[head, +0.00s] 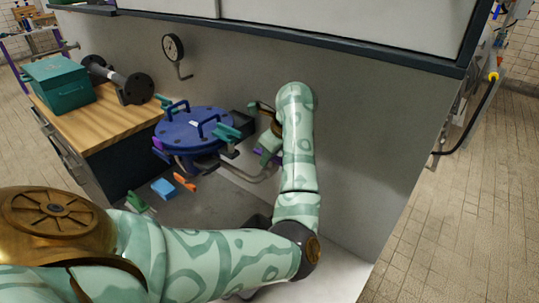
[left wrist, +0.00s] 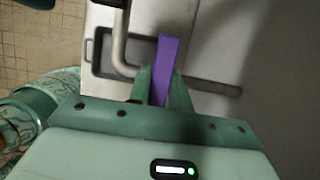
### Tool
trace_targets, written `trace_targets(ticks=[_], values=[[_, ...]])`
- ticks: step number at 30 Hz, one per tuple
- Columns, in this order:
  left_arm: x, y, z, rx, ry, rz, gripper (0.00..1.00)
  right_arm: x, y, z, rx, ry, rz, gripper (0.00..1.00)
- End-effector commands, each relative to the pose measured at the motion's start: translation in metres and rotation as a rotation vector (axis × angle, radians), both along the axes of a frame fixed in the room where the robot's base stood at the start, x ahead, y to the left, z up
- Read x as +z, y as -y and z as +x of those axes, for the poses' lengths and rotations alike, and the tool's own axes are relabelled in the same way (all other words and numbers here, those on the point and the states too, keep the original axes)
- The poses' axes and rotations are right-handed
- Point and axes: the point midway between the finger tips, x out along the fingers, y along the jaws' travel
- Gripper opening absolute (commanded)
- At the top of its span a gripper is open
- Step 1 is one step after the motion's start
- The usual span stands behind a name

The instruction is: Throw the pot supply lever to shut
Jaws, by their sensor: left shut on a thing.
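The purple lever (left wrist: 168,58) stands out between the two green fingers of my left gripper (left wrist: 161,78) in the left wrist view. The fingers are shut on it. In the head view my left gripper (head: 267,154) is to the right of the blue pot (head: 190,127), low by the grey wall, and partly hidden by my own forearm. Only small purple parts show there. The pot has a round blue lid with handles and teal clamps around its rim. The lever's pivot is hidden. My right gripper is not in view.
A bent grey pipe (left wrist: 120,45) runs beside the lever. A wooden-topped bench (head: 112,122) holds a teal box (head: 61,84) and a dark flanged pipe piece (head: 122,79). A gauge (head: 173,48) is on the wall. Small blue and orange pieces lie below the pot.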

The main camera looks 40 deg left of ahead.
Motion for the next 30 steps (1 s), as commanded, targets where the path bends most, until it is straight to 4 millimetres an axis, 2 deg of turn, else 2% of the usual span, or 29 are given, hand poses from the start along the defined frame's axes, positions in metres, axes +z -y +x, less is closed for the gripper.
trace_targets(ticks=[8,9,11,12,21,30], values=[[0.001,0.0,0.001,-0.032,0.001,0.0,0.0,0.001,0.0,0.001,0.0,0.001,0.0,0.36],[0.001,0.0,0.001,-0.031,0.0,0.001,0.23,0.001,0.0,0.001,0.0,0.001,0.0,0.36],[0.001,0.0,0.001,-0.03,0.0,0.001,0.4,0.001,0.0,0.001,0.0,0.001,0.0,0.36],[0.001,0.0,0.0,-0.03,0.0,0.001,0.42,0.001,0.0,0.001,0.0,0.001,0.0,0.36],[0.005,0.001,0.001,-0.028,0.002,0.0,0.42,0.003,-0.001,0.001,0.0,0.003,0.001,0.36],[0.055,0.021,0.003,-0.03,0.005,0.0,0.42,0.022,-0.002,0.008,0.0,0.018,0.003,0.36]])
